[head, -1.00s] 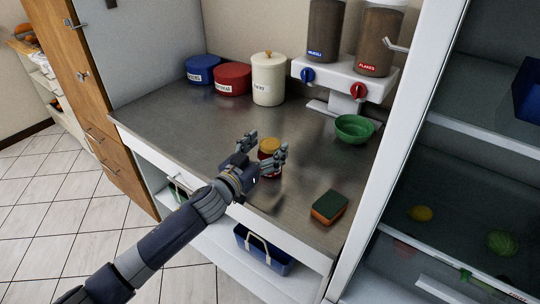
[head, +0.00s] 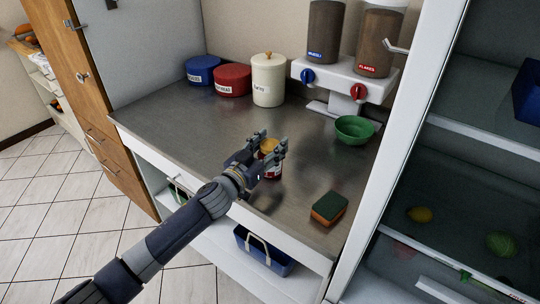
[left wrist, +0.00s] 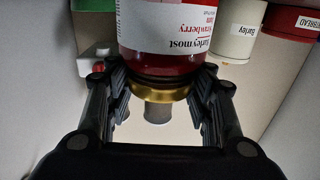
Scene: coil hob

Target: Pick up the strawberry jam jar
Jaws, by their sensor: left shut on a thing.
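The strawberry jam jar (head: 269,147) has a gold lid, red contents and a white label. It is at the middle of the metal counter in the head view, partly hidden by my gripper. In the left wrist view the jar (left wrist: 170,30) appears upside down, its label reading strawberry jam. My left gripper (head: 273,142) is shut on the jar, with one finger on each side, near the lid in the left wrist view. I cannot tell whether the jar's base touches the counter. My right gripper is not in view.
A green-brown sponge (head: 329,208) lies right of the jar, and a green bowl (head: 355,130) stands behind it. Blue (head: 203,70), red (head: 232,80) and cream (head: 268,80) canisters stand at the back, beside a cereal dispenser (head: 345,75). The counter's left part is clear.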

